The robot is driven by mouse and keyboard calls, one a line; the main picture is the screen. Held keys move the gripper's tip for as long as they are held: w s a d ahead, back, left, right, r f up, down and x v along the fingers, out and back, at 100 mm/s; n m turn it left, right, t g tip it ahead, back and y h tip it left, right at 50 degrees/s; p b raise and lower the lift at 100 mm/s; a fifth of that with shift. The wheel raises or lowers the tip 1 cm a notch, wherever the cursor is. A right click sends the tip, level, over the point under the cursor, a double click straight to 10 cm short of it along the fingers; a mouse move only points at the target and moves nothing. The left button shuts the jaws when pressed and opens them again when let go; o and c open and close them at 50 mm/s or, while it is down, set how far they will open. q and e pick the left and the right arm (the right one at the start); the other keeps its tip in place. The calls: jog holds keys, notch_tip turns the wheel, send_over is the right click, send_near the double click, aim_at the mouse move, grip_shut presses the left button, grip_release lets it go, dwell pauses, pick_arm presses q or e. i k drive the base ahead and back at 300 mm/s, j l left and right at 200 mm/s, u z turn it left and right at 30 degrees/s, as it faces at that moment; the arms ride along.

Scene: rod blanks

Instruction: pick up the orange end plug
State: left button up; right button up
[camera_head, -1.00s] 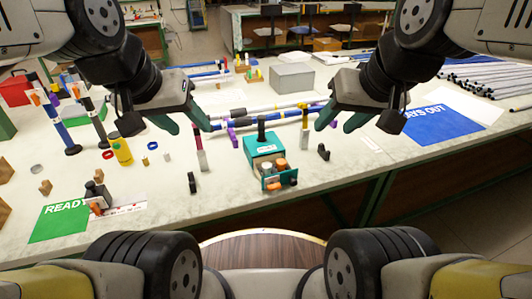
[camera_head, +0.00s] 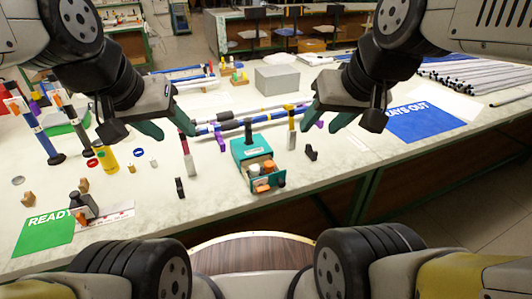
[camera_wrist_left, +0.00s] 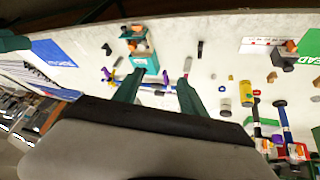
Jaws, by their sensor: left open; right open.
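Small orange pieces (camera_head: 261,188) sit at the front of a teal box (camera_head: 246,150), beside white and orange caps. Another small orange piece (camera_head: 81,217) lies by a dark block at the READY mat. I cannot tell which orange piece is the end plug. My left gripper (camera_head: 168,127) is open and empty above the table, left of and behind the teal box. In the left wrist view, the teal box (camera_wrist_left: 146,62) shows beyond its parted fingers (camera_wrist_left: 158,95). My right gripper (camera_head: 326,118) is open and empty, right of and behind the box.
A green READY mat (camera_head: 43,235) lies at front left and a blue mat (camera_head: 425,120) at right. Rods (camera_head: 245,122) lie behind the box. A yellow cylinder (camera_head: 107,159) and upright rods stand at left.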

aim_at(268, 165)
jog(key=l+u, duration=0.3)
jog(key=l, duration=0.3)
jog(key=l+u, duration=0.25)
jog(key=l, duration=0.35)
jog(key=l+u, duration=0.3)
jog(key=l, duration=0.3)
jog(key=k+l+u, duration=0.3)
jog(key=l, duration=0.25)
jog(key=i+j, duration=0.15)
